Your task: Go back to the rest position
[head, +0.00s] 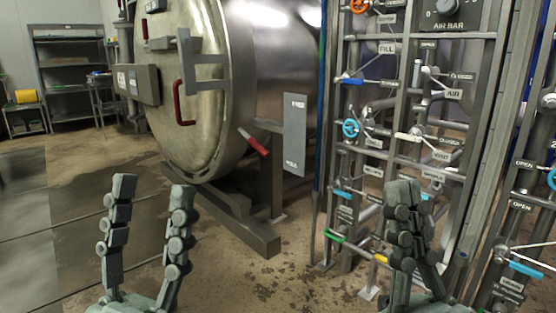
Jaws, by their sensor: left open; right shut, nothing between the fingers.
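My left gripper (151,192) is at the lower left, fingers pointing up and spread apart, with nothing between them. My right gripper (409,200) is at the lower right, its fingers close together and pointing up. Its fingers overlap the lower part of the valve panel in the picture, and I see nothing held in them.
A large retort autoclave (275,60) with a round door (160,120) and a red handle (180,103) stands behind. A valve panel (400,90) with pipes and coloured handles fills the right. Shelving (70,65) stands far left. Open floor (70,180) lies at left.

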